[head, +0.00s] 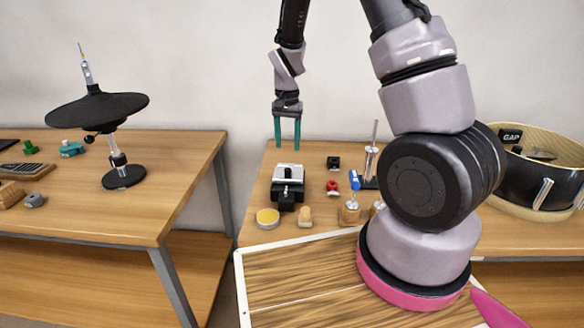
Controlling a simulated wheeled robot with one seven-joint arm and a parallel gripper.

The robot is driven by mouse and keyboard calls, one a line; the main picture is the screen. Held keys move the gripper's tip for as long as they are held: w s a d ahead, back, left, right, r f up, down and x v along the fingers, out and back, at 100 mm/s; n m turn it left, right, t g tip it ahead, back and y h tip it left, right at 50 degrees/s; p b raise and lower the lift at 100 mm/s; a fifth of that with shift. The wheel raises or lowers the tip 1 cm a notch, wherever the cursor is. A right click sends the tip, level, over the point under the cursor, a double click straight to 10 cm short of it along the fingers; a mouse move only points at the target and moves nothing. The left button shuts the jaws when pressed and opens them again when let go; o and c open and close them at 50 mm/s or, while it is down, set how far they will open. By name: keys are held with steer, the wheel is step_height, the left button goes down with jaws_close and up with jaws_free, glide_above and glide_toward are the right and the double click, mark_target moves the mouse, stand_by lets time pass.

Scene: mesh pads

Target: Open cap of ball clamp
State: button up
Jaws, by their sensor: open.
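My gripper (287,131) hangs at the back of the middle table, with its two teal fingers pointing down. On the left table a stand with a wide black disc (97,111) has a small black knob and a slim upright piece on top. I cannot tell for sure which of these is the ball clamp, and no cap can be made out clearly.
Around the black block are a round yellow-topped tin (267,218), a small wooden peg (305,217), a red piece (332,187) and a blue piece (354,180). A drum-like black container (536,180) stands at right. A gap separates the two tables.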

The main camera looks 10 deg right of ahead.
mark_target(288, 169)
step_height(288, 169, down, 10)
steer(key=shift+r, duration=0.15)
stand_by(0.3)
jaws_close()
stand_by(1.3)
